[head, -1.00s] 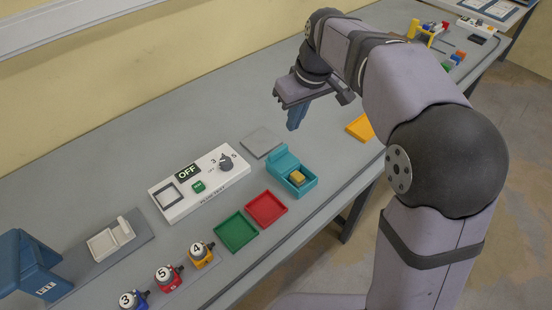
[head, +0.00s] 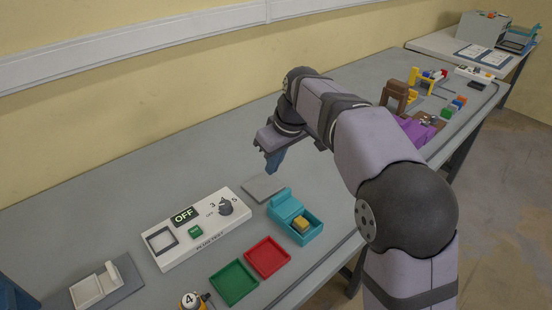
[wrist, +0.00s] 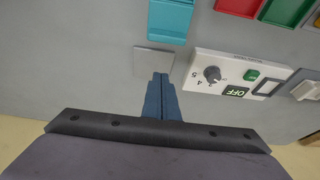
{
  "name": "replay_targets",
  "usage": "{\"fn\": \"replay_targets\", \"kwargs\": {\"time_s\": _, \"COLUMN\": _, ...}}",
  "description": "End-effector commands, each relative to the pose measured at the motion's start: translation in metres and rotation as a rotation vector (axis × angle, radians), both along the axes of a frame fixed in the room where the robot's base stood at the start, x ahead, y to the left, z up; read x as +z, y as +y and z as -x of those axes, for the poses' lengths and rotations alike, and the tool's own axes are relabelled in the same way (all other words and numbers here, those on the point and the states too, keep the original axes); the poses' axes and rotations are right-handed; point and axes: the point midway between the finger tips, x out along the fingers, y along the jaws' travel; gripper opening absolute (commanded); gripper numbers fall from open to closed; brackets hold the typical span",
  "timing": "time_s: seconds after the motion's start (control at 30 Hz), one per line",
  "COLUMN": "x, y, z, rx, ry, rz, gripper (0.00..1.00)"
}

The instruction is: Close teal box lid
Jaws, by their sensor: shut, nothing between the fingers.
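The teal box (head: 311,233) stands on the bench in the head view, its lid (head: 285,204) raised at the back-left end. A yellow block (head: 301,224) sits inside the open compartment. The box also shows at the top of the wrist view (wrist: 170,22), cut off by the frame edge. My gripper (head: 270,169) is shut and empty, with blue fingers pointing down. It hangs above the bench, behind and left of the box, apart from the lid. In the wrist view the closed fingertips (wrist: 160,77) lie over the edge of a grey square plate (wrist: 153,61).
The white panel (head: 165,262) with a knob and an OFF display stands left of the box. Red (head: 267,258) and green (head: 234,282) trays lie in front. Purple (head: 418,132) and brown (head: 396,93) objects stand farther right. The bench behind the panel is clear.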

Motion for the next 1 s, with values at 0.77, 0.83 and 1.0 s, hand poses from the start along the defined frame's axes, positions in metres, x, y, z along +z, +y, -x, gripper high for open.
{"fn": "replay_targets", "kwargs": {"time_s": 0.77, "x": -0.053, "y": -0.014, "z": 0.014, "rx": -0.001, "ry": -0.002, "rz": -0.001, "gripper": 0.00}}
{"fn": "replay_targets", "kwargs": {"time_s": 0.83, "x": -0.053, "y": -0.015, "z": 0.015, "rx": 0.000, "ry": -0.001, "rz": 0.000, "gripper": 0.00}}
{"fn": "replay_targets", "kwargs": {"time_s": 1.0, "x": -0.053, "y": -0.015, "z": 0.015, "rx": 0.000, "ry": -0.001, "rz": 0.000, "gripper": 0.00}}
